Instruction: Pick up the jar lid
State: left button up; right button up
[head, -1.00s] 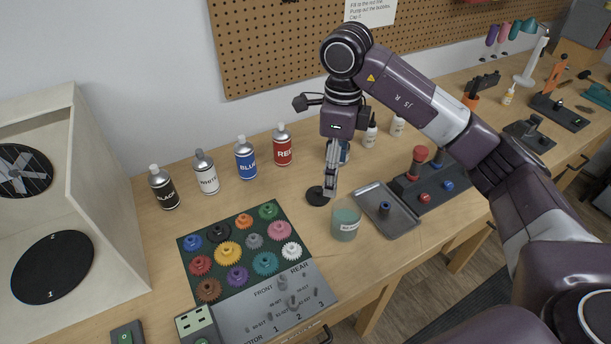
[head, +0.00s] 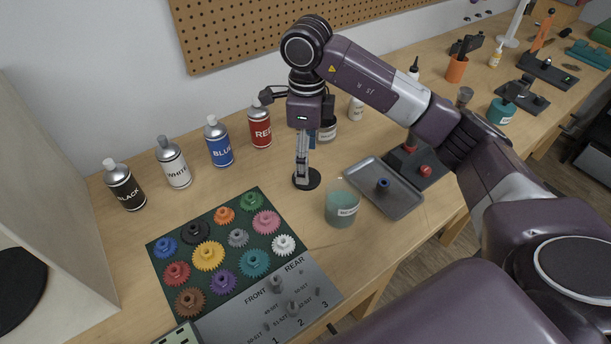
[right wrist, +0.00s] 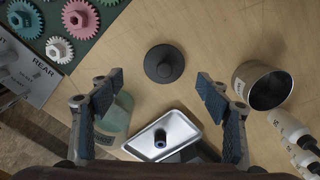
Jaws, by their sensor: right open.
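In the right wrist view the lid (right wrist: 164,63) shows a raised central knob and lies flat, forward of the gap between the fingers. My right gripper (head: 301,183) points down at the lid in the head view, its fingertips overlapping the lid's left part. In the right wrist view the gripper (right wrist: 160,82) is open and empty, with bare wood between it and the lid. My left gripper is not in view.
The beaker (head: 342,208) and a grey tray (head: 402,207) with a dark part stand close right. An open jar (right wrist: 268,86) stands beside the right finger. A gear mat (head: 163,252) lies front left. Spray cans (head: 260,127) line the back.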

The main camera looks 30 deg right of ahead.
jog(key=shift+f, duration=0.4)
jog(key=f, duration=0.1)
jog(key=f+p, duration=0.1)
jog(key=f, duration=0.1)
jog(key=shift+w+d+f+p, duration=0.2)
jog(key=shift+w+f+p, duration=0.1)
jog(key=shift+f+p, duration=0.1)
jog(key=shift+f, duration=0.3)
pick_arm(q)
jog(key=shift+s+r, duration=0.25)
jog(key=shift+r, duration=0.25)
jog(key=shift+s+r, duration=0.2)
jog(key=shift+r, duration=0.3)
pick_arm(e)
jog(key=shift+c, duration=0.2)
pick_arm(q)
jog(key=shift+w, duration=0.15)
pick_arm(e)
jog(key=c, duration=1)
